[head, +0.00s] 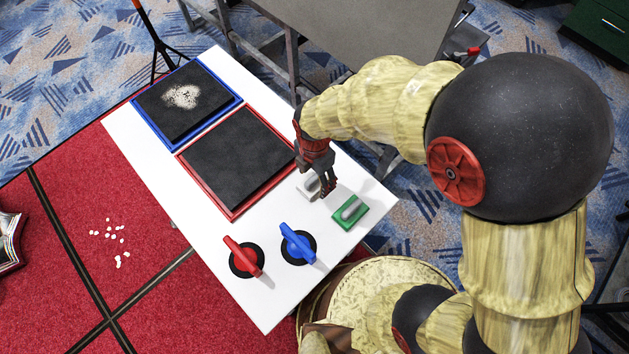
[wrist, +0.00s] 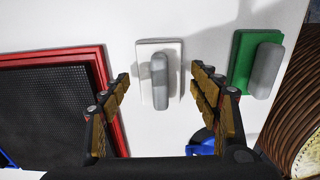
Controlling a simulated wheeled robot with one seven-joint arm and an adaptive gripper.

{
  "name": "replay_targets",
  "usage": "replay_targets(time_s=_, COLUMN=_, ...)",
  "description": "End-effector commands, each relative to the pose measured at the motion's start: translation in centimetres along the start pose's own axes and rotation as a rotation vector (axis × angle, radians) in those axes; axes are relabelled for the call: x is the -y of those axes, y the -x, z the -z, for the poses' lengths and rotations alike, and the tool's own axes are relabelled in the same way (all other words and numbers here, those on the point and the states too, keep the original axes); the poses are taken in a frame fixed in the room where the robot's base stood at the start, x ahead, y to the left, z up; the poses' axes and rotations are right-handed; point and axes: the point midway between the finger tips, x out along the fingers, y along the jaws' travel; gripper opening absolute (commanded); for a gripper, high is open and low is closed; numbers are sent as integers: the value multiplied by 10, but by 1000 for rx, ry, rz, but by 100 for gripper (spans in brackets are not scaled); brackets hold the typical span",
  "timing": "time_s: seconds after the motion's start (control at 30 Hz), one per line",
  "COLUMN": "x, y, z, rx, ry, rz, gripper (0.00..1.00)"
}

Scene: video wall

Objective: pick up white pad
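The white pad (wrist: 145,72) lies on the white table, a flat white block with a raised grey handle (wrist: 159,82). In the head view the white pad (head: 307,190) is partly hidden by my gripper (head: 327,190). In the wrist view my gripper (wrist: 160,90) is open, with one finger on each side of the pad and its handle. Nothing is held between the fingers. I cannot tell how high the fingertips are above the table.
A green pad (head: 349,211) with a grey handle sits right of the white one. A red-framed black panel (head: 235,160) and a blue-framed one (head: 188,103) lie on the white table (head: 150,185). Red (head: 243,257) and blue (head: 297,244) knobs stand near its front end.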

Motion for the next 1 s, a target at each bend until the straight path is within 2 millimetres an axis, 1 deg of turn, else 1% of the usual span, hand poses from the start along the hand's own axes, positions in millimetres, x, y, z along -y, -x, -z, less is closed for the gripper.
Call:
replay_targets(time_s=0.07, x=0, y=0, z=0, rx=0, ry=0, rz=0, gripper=56)
replay_targets(time_s=0.77, x=0, y=0, z=0, rx=0, ry=0, rz=0, gripper=16)
replay_targets(time_s=1.0, x=0, y=1, z=0, rx=0, ry=0, rz=0, gripper=16)
